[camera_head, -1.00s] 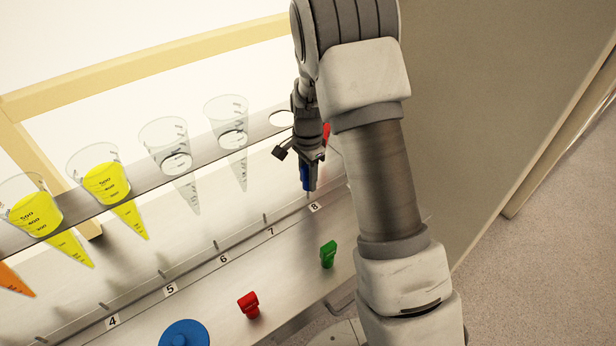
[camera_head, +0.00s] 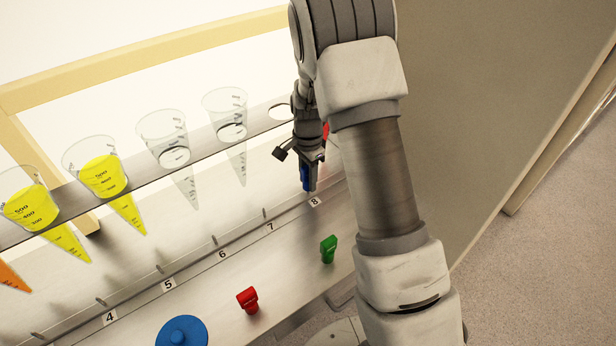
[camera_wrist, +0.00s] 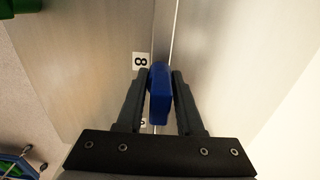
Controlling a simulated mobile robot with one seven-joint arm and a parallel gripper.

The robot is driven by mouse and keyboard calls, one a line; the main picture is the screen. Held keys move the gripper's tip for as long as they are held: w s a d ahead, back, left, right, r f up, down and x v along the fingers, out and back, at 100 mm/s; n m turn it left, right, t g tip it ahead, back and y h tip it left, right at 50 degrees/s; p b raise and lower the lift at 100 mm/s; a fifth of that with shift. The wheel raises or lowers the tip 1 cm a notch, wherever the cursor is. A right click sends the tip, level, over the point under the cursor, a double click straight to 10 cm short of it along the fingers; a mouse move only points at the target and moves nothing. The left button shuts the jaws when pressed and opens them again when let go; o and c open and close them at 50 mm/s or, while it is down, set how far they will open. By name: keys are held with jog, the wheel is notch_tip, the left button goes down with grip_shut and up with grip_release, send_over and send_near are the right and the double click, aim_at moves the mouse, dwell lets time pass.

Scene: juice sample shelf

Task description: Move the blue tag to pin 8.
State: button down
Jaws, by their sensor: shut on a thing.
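The blue tag (camera_head: 306,177) is between the fingers of my gripper (camera_head: 311,180), just above the number 8 label (camera_head: 314,202) in the head view. In the wrist view the blue tag (camera_wrist: 159,95) stands between the two dark fingers of my gripper (camera_wrist: 160,80), beside the label 8 (camera_wrist: 141,61). The tag and fingers hide pin 8, so I cannot tell whether the tag is around it. Pins 7 (camera_head: 264,212) and 6 (camera_head: 215,240) show bare along the rail.
A green tag (camera_head: 328,249), a red tag (camera_head: 248,300) and a blue round object (camera_head: 182,332) are on the front ledge. A rack (camera_head: 195,148) of cones, some with yellow liquid, runs behind the pins. Another red piece shows partly behind my arm.

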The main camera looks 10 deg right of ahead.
jog(key=shift+f+b, duration=0.4)
jog(key=shift+f, duration=0.45)
dwell(0.5)
jog(key=shift+c, duration=2.3)
grip_release()
jog(key=shift+r, duration=0.15)
notch_tip(320, 180, up, 18)
jog(key=p, duration=0.4)
jog(key=s+r+n+t+p, duration=0.35)
jog(key=s+r+n, duration=0.25)
jog(key=s+r, duration=0.75)
jog(key=s+r+n+t+p, duration=0.1)
jog(key=s+r+n+p, duration=0.1)
jog(key=s, duration=0.4)
jog(key=s+r+n+t+p, duration=0.1)
jog(key=s+r+n, duration=0.4)
jog(key=s, duration=0.2)
jog(key=shift+r+n+p, duration=0.3)
jog(key=shift+p, duration=0.1)
